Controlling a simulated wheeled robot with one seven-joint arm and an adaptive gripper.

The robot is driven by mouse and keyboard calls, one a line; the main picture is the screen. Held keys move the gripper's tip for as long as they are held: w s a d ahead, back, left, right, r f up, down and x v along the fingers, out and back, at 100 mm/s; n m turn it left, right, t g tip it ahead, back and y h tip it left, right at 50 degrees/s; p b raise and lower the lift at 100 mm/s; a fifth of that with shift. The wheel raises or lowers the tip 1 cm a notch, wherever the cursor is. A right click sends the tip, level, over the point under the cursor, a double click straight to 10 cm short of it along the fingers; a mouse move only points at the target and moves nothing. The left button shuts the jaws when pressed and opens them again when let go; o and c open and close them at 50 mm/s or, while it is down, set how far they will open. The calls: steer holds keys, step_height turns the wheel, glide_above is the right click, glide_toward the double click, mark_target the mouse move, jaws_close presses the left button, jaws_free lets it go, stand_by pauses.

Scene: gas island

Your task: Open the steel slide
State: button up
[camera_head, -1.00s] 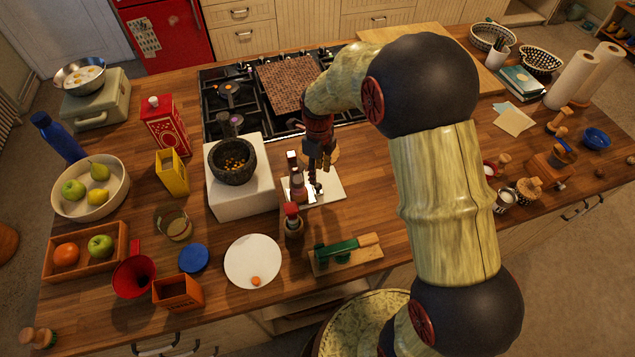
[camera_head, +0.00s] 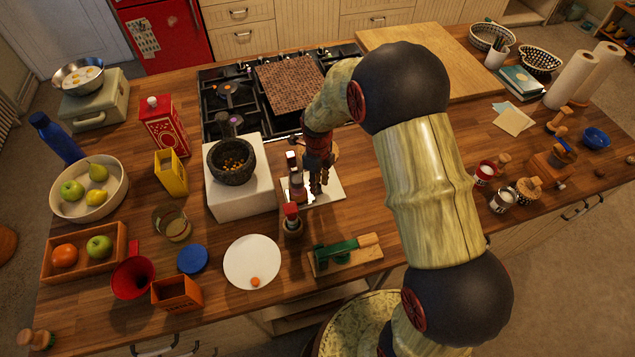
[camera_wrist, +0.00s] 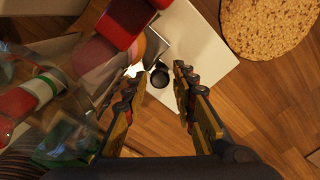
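A white square plate (camera_head: 332,189) lies on the counter, right of the white block. In the wrist view, the plate (camera_wrist: 209,55) carries a shiny metal piece (camera_wrist: 153,47), probably the steel slide, and a dark round knob (camera_wrist: 159,75). The slide's outline is partly covered by a red part and glare, so its position is hard to tell. My gripper (camera_head: 319,188) points down over the plate. In the wrist view my gripper (camera_wrist: 157,80) is open, its fingertips apart on either side of the knob. I cannot tell whether they touch it.
Bottles (camera_head: 292,220) stand close on the left of my gripper, and fill the left of the wrist view. The white block (camera_head: 238,190) bears a dark mortar (camera_head: 232,162). A green-handled tool on a wooden board (camera_head: 345,255) lies in front.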

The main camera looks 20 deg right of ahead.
steer(key=c, duration=0.6)
jaws_close()
steer(key=shift+d, duration=0.1)
